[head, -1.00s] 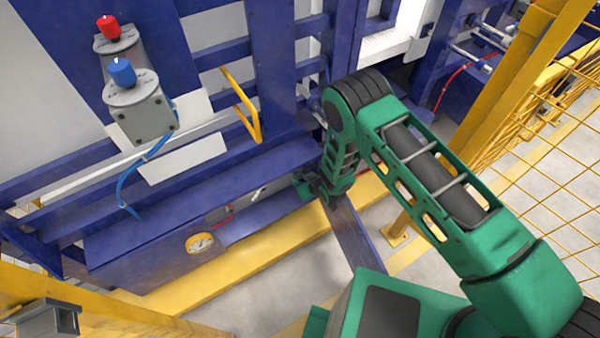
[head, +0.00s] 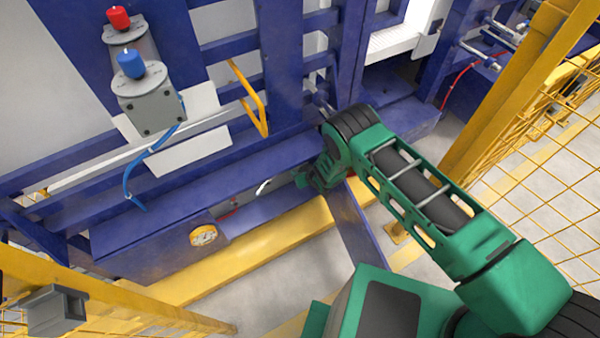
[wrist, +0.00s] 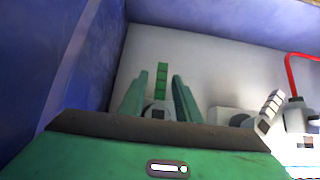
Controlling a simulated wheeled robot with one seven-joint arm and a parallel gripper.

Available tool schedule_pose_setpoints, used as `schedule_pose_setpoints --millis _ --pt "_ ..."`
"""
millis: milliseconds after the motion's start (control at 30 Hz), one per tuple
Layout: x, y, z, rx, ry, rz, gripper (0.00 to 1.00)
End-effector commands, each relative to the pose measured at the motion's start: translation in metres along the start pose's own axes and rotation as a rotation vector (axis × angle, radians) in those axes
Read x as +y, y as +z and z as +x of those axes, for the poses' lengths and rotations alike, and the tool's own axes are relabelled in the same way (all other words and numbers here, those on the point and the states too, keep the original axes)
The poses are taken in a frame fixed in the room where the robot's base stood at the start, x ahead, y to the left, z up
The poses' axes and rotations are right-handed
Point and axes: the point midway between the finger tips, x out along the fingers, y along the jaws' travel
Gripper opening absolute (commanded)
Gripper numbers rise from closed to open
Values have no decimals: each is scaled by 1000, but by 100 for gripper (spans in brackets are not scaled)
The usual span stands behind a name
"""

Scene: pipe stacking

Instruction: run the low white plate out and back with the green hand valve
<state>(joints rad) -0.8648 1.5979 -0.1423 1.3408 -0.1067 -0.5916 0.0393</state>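In the wrist view a green segmented valve handle (wrist: 162,80) stands upright against a pale panel. My gripper (wrist: 160,92) is open, with one green finger on each side of this handle in the picture. I cannot tell whether the handle is between the fingers or still beyond the tips. In the head view my gripper (head: 308,182) is at the opening of the low blue box, and the green handle is hidden there. A low white plate (head: 190,156) shows on the blue frame at left, with another white plate (head: 172,112) above it.
A pale lever (wrist: 269,112) and a red hose (wrist: 290,72) are right of the green handle. Blue walls (wrist: 60,55) border the recess. A gauge (head: 203,235), yellow bar handle (head: 250,100), control box (head: 150,105) and yellow mesh fence (head: 545,150) surround the area.

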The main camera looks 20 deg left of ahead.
Motion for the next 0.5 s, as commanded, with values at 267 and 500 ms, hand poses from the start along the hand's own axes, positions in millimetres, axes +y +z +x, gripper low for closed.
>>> schedule_pose_setpoints --millis 267,500 --pt "0 0 0 1 0 0 11" --pt "0 -1 0 1 1 -1 0"
